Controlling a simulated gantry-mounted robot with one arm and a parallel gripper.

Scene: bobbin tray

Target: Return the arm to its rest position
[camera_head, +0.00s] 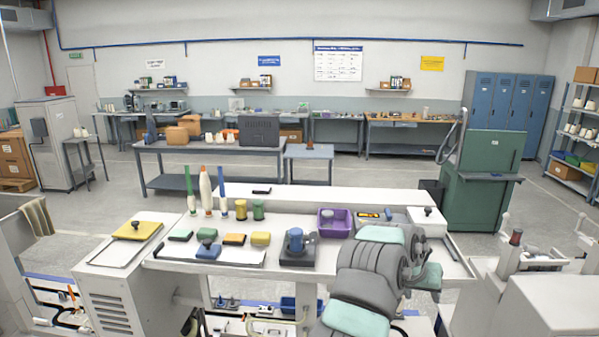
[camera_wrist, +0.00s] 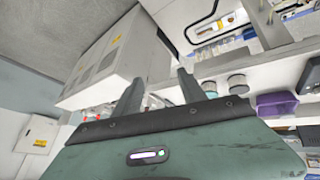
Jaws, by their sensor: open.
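My grey and mint arm (camera_head: 372,270) is folded over the right front part of the white worktable (camera_head: 380,198) in the head view. Its end is hard to make out there. In the wrist view my gripper (camera_wrist: 160,74) shows two dark fingers spread apart, with nothing between them. The purple bin (camera_head: 335,231) stands on the table just left of the arm. It also shows at the right of the wrist view (camera_wrist: 276,106), apart from the fingers.
A blue-and-dark device (camera_head: 296,246) stands left of the arm. Coloured blocks, spools and tall cones (camera_head: 206,192) stand farther left. A white box (camera_head: 427,221) lies behind the arm at the right. A green cabinet (camera_head: 484,180) stands beyond the table.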

